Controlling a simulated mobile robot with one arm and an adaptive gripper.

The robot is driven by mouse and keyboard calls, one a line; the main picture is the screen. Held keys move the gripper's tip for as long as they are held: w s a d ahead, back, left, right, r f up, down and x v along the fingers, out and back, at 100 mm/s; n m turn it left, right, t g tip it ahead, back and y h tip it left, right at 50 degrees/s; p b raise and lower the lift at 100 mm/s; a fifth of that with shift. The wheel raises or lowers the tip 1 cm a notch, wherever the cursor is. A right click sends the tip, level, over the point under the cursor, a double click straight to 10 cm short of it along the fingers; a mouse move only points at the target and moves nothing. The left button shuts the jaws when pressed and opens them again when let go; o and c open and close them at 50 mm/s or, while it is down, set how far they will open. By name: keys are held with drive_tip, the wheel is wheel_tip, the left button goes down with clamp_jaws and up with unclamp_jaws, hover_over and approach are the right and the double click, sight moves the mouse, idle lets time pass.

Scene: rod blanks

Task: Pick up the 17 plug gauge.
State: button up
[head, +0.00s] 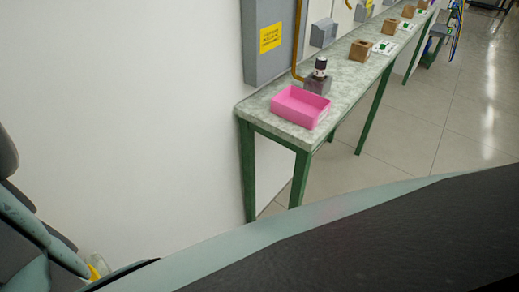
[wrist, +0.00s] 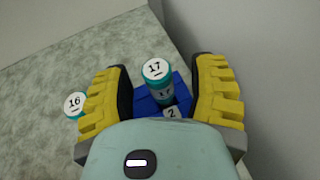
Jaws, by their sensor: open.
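The 17 plug gauge (wrist: 157,80) is a teal cylinder with a white top marked 17, in the wrist view. It stands in a blue block (wrist: 146,104) with a tag marked 2. My gripper (wrist: 161,72) is open, its yellow fingers on either side of the gauge with gaps visible. The lower part of the gauge is hidden in the block, and part of the block is hidden by my gripper. I cannot make out the 17 gauge in the head view.
A teal gauge marked 16 (wrist: 75,105) is just outside my left finger. The head view shows a long bench (head: 254,107) with a pink bin (head: 301,107), a dark gauge (head: 320,66) in a grey block (head: 317,85), and brown blocks (head: 360,51) farther along. A wall runs behind.

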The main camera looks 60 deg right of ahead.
clamp_jaws()
idle(0.5)
